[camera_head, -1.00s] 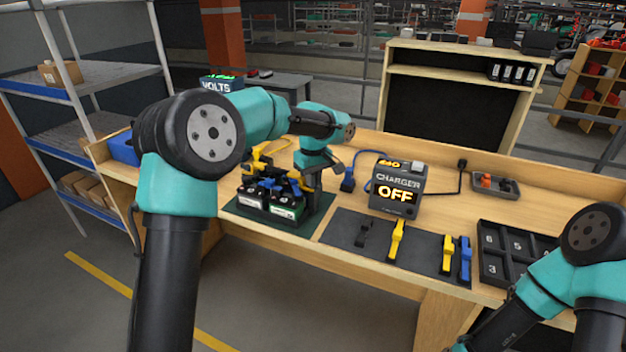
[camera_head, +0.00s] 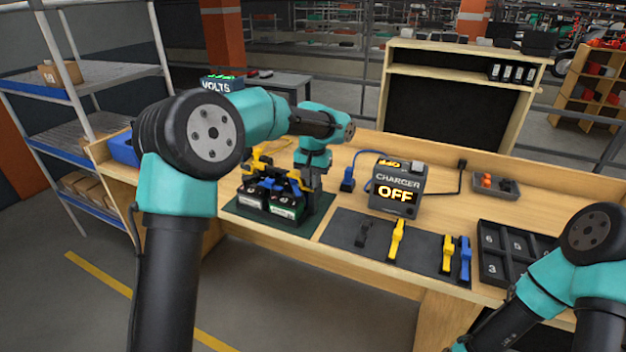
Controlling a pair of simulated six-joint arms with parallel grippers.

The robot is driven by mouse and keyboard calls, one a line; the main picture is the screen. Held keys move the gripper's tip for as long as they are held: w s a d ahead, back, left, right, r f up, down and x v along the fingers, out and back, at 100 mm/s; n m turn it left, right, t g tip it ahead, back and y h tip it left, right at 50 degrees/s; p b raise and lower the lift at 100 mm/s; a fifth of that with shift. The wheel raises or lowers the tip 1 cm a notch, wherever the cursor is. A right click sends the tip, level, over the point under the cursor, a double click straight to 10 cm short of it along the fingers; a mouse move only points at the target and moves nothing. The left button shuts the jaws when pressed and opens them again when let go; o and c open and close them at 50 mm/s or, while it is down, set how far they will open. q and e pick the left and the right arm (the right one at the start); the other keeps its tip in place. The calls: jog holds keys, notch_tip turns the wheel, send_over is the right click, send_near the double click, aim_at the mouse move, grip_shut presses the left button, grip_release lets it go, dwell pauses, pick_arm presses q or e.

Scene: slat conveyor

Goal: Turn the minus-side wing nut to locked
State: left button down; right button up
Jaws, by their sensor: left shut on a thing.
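Two dark batteries (camera_head: 284,208) with pale and green labels stand side by side on a dark green mat. Yellow and blue fittings sit on their tops. My left gripper (camera_head: 297,187) points down at the right side of the battery tops, beside a blue fitting and a yellow one. It is shut on a small part there, the minus-side wing nut as far as I can tell. The fingers hide the nut, so its angle does not show. My right arm is at the lower right, and its gripper is out of view.
The charger (camera_head: 398,188) reads OFF, right of the batteries. Clamps in dark, yellow and blue lie on a dark mat (camera_head: 378,252) in front of it. A numbered black tray (camera_head: 493,283) is further right.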

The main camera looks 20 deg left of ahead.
pick_arm(q)
jog(key=shift+m, duration=0.5)
jog(key=c, duration=1.3)
grip_release()
jog(key=shift+o, duration=0.2)
jog(key=shift+r, duration=0.1)
notch_tip(320, 180, up, 17)
jog(key=shift+r, duration=0.15)
jog(key=shift+a, duration=0.1)
